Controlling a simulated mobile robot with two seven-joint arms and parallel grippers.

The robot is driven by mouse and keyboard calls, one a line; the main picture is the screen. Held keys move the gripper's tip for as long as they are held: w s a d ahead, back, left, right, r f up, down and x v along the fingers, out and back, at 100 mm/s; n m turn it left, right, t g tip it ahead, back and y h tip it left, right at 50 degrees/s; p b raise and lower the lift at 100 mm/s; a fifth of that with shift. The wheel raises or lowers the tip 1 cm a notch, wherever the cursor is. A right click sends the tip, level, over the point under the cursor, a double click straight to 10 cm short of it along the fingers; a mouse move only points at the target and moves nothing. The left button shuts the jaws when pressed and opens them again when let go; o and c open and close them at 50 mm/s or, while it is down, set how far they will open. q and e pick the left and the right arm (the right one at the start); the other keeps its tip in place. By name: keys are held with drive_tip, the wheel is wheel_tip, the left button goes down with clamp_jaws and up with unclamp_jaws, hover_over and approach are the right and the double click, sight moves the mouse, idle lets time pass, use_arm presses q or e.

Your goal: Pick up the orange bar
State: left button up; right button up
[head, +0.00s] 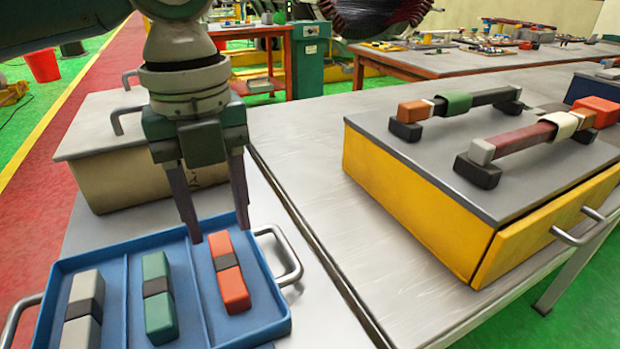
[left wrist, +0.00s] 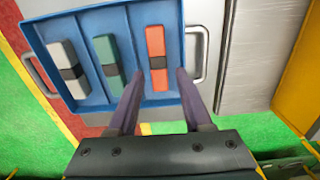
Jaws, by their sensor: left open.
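The orange bar (head: 234,290) with a dark band round its middle lies in the right compartment of the blue tray (head: 106,260). It also shows in the left wrist view (left wrist: 157,45), ahead of the fingers. My left gripper (head: 219,225) is open and empty. In the head view its fingers point down above the far end of the orange bar. In the left wrist view the fingertips (left wrist: 158,72) stand on either side of the bar's near part. I cannot tell whether they touch it. My right gripper is not in view.
A green bar (head: 160,319) and a grey bar (head: 80,333) lie in the tray's other compartments. The tray has metal handles (head: 293,262). A beige box (head: 130,180) stands behind it. A yellow case (head: 410,200) with tools on top stands to the right, with bare table between.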

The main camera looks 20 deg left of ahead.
sight(226, 261)
use_arm(q)
drive_tip(key=f, duration=0.6)
drive_tip(key=shift+s+f+b, duration=0.15)
drive_tip(key=shift+s+b, duration=0.05)
drive_tip(key=shift+b, duration=0.2)
drive_tip(key=shift+c, duration=0.2)
clamp_jaws()
